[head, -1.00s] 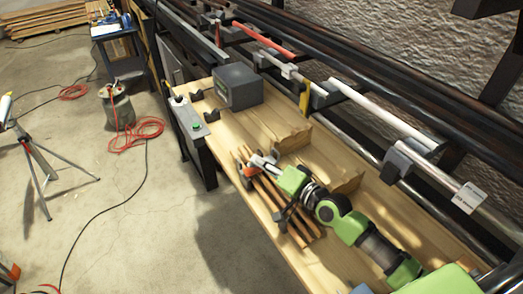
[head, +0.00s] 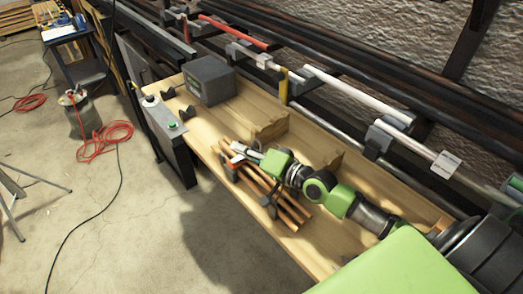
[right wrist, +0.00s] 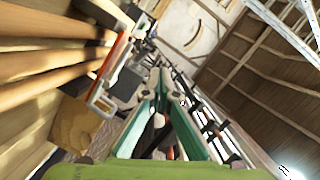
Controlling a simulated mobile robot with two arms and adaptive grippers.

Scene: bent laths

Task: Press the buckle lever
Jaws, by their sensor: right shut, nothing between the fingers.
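A bundle of brown laths (head: 290,213) lies on the wooden bench, with dark bands or clamps around it. A buckle with an orange lever (head: 237,159) sits at the bundle's far end. In the right wrist view the orange lever (right wrist: 113,62) and the buckle's metal frame (right wrist: 100,98) show at left beside the laths. My right gripper (head: 250,153) is shut and empty, close beside the buckle on its right. Its closed fingers (right wrist: 160,85) show in the wrist view, apart from the lever in the picture; contact cannot be told. My left gripper is out of view.
Racks with pipes (head: 355,95) run along the wall behind. Red hose (head: 105,140) lies on the floor.

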